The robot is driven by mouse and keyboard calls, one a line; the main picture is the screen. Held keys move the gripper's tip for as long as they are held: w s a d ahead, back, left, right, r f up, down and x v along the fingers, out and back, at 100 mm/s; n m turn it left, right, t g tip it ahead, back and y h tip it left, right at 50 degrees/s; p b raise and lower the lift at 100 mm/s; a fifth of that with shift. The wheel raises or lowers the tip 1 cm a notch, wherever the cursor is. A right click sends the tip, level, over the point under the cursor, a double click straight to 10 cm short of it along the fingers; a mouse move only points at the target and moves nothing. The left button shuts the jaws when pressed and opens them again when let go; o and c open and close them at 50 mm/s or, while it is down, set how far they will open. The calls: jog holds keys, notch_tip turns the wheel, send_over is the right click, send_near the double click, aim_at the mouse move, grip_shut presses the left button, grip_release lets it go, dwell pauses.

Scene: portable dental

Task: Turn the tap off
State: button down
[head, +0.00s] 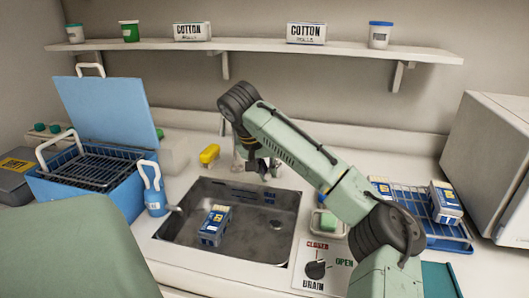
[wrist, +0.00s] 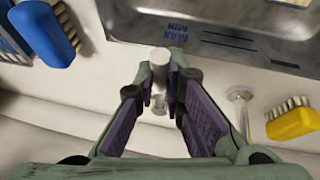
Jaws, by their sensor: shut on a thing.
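My gripper (head: 258,165) is at the back edge of the steel sink (head: 285,240), pointing down at the tap. In the wrist view its two purple-padded fingers (wrist: 160,92) are closed about a shiny metal part of the tap (wrist: 159,58), with a round end showing between the fingertips. I cannot tell whether this part is the handle or the spout. A second slim metal fitting (wrist: 240,95) stands beside the gripper. In the head view the arm and gripper hide much of the tap. I cannot make out running water.
A yellow brush (head: 209,154) lies left of the gripper. A blue-and-white box (head: 214,224) lies in the sink. A drain knob panel (head: 340,271) is at the front right. A blue bin (head: 125,195) stands left; a blue rack (head: 445,240) stands right. A shelf (head: 260,44) runs above.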

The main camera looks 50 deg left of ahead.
jog(key=shift+s, duration=0.1)
dwell(0.3)
jog(key=c, duration=1.7)
grip_release()
jog(key=shift+a, duration=0.1)
jog(key=shift+o, duration=0.2)
jog(key=shift+r, duration=0.1)
jog(key=v, duration=1.1)
jog(key=shift+s+r, duration=0.2)
jog(key=shift+r, duration=0.15)
